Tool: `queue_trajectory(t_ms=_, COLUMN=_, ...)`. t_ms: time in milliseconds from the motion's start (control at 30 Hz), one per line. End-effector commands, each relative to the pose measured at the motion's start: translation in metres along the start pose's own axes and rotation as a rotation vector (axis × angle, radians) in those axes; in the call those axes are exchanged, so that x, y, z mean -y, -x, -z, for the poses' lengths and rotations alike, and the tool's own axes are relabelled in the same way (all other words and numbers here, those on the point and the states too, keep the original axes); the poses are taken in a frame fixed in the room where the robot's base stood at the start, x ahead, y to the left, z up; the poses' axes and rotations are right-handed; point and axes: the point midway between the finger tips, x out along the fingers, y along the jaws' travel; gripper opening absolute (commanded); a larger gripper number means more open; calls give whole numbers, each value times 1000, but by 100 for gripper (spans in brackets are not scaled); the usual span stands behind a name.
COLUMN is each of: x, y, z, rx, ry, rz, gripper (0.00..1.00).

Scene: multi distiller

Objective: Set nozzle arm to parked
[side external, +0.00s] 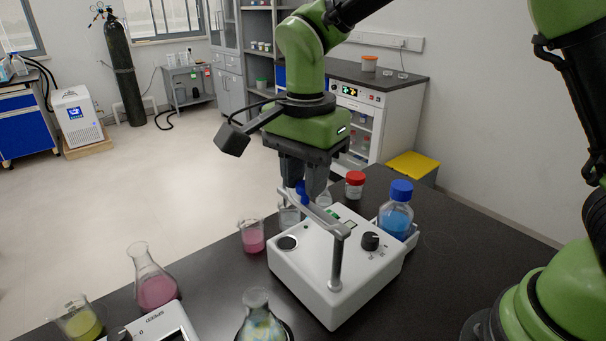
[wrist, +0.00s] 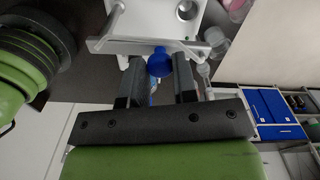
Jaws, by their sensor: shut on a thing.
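The white distiller (side external: 345,255) stands on the dark bench. Its grey nozzle arm (side external: 322,215) runs from an upright post at the front right toward the back left, above the top panel. In the wrist view the nozzle arm (wrist: 140,46) crosses just beyond my fingertips. My gripper (side external: 303,192) points down at the arm's far part. My gripper's fingers (wrist: 156,70) stand apart with a blue piece (wrist: 158,63) between them, and are shut at the nozzle arm. The exact contact, and whether the blue piece belongs to the arm, cannot be made out.
A bottle of blue liquid (side external: 396,215) stands at the distiller's right. A red-capped jar (side external: 354,184) is behind it. A pink beaker (side external: 251,236) is close on the left. Flasks (side external: 154,279) and another device (side external: 160,325) stand at the front left.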

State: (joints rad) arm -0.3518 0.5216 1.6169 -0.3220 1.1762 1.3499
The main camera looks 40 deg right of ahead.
Motion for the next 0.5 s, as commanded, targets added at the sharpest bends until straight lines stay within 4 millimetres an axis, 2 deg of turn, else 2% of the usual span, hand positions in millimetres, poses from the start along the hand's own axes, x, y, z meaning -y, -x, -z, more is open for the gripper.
queue_trajectory(t_ms=333, x=0, y=1, z=1, rx=0, ry=-9, rz=0, gripper=0)
queue_trajectory(t_ms=367, x=0, y=1, z=2, rx=0, ry=-9, rz=0, gripper=31)
queue_trajectory(t_ms=433, x=0, y=1, z=1, rx=0, ry=-8, rz=0, gripper=47)
queue_trajectory(t_ms=467, x=0, y=1, z=1, rx=0, ry=-8, rz=0, gripper=52)
queue_trajectory(t_ms=500, x=0, y=1, z=1, rx=0, ry=-7, rz=0, gripper=52)
